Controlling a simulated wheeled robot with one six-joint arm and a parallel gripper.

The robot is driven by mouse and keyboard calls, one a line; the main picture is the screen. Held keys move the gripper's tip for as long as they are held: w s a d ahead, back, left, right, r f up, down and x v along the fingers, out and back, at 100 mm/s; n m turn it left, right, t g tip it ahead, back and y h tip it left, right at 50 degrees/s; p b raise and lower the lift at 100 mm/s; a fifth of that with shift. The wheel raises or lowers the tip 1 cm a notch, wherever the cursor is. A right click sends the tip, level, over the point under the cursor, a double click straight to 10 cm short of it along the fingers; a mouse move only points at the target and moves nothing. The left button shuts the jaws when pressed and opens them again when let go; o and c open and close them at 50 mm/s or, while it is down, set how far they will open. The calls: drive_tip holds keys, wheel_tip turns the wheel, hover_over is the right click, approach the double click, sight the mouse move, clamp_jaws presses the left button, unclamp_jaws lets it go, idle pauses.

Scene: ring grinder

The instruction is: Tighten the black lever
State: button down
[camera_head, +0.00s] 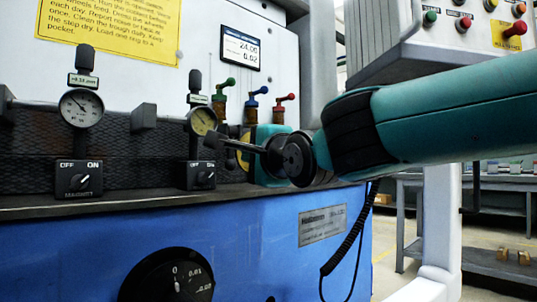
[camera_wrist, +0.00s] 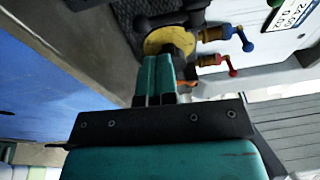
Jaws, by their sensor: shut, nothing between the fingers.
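The black lever (camera_wrist: 172,20) appears to be the dark bar with a rounded end at the top of the wrist view, just past a yellow disc (camera_wrist: 168,40). My gripper (camera_wrist: 157,58) is shut and empty, its two teal fingers side by side, with their tips at the near edge of the disc in that view. I cannot tell whether they touch it. In the head view my wrist reaches left toward the yellow-faced gauge (camera_head: 202,121). The fingers and the lever are hard to separate there among dark parts.
Green (camera_head: 225,84), blue (camera_head: 259,92) and red (camera_head: 287,98) levers stand behind my wrist. A white-faced gauge (camera_head: 81,107) stands at the left. The OFF/ON knobs (camera_head: 79,181) sit on the ledge above the blue machine front (camera_head: 245,245).

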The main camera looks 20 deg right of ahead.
drive_tip(key=s+p, duration=0.6)
drive_tip(key=shift+s+d, duration=0.3)
drive_tip(key=shift+d, duration=0.05)
drive_tip(key=s+a+f+n+g+y, duration=0.1)
drive_tip(key=s+f+n+g, duration=0.2)
drive_tip(key=f+n+g, duration=0.35)
drive_tip(key=s+a+f+n+g, duration=0.1)
drive_tip(key=s+f+n+g, duration=0.25)
drive_tip(key=f, duration=0.55)
drive_tip(key=s+f+n+g, duration=0.4)
drive_tip(key=s+n, duration=0.3)
drive_tip(key=s+f+n+g, duration=0.4)
drive_tip(key=s+n, duration=0.2)
drive_tip(key=s, duration=0.1)
wheel_tip(320, 180, up, 37)
drive_tip(key=p, duration=3.7)
drive_tip(key=shift+a+r, duration=0.15)
